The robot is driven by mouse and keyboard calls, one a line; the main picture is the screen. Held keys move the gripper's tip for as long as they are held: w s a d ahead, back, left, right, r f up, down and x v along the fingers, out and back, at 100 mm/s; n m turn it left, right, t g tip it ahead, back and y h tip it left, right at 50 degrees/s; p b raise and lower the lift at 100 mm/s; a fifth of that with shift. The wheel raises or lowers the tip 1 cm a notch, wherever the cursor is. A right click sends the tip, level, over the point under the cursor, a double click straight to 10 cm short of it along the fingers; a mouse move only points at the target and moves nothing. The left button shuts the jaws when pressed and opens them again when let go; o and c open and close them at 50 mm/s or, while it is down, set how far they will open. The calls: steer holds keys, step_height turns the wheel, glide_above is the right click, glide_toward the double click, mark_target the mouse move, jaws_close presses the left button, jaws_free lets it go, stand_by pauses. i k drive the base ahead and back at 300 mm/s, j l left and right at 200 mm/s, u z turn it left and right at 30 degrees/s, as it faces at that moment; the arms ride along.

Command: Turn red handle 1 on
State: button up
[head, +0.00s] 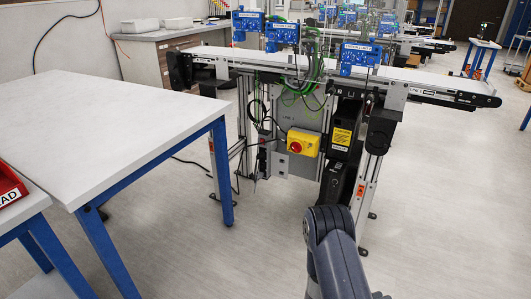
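A red rotary handle (295,147) sits on the front of a yellow switch box (311,138). The box is fixed to a grey panel under the near belt conveyor (270,61), near the middle of the head view. The handle is too small for me to tell its position or read a number on it. A dark link of my own arm rises at the bottom, right of and below the box. My gripper is not in view, and no part of my arm in view touches the handle.
A white-topped table with blue legs (100,120) stands at left, with a red bin (10,187) on a lower surface. Black units (343,140) and cables hang close to the switch box. Blue modules (281,32) stand along the conveyor. The floor at right is clear.

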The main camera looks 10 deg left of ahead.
mark_target(296, 146)
steer(key=i+l+u, duration=0.1)
steer(key=i+u, duration=0.3)
steer(key=i+l+u, duration=0.15)
steer(key=u, duration=0.2)
steer(key=i+l+u, duration=0.6)
steer(key=u, duration=0.2)
steer(key=i+l, duration=0.15)
steer(key=l, duration=0.15)
steer(key=i+l, duration=0.15)
steer(key=l, duration=0.2)
steer(key=i+l, duration=0.15)
steer(key=l, duration=0.15)
steer(key=i+l, duration=0.15)
steer(key=l, duration=0.15)
steer(key=i+l+u, duration=0.1)
steer(key=l, duration=0.25)
steer(key=i, duration=0.1)
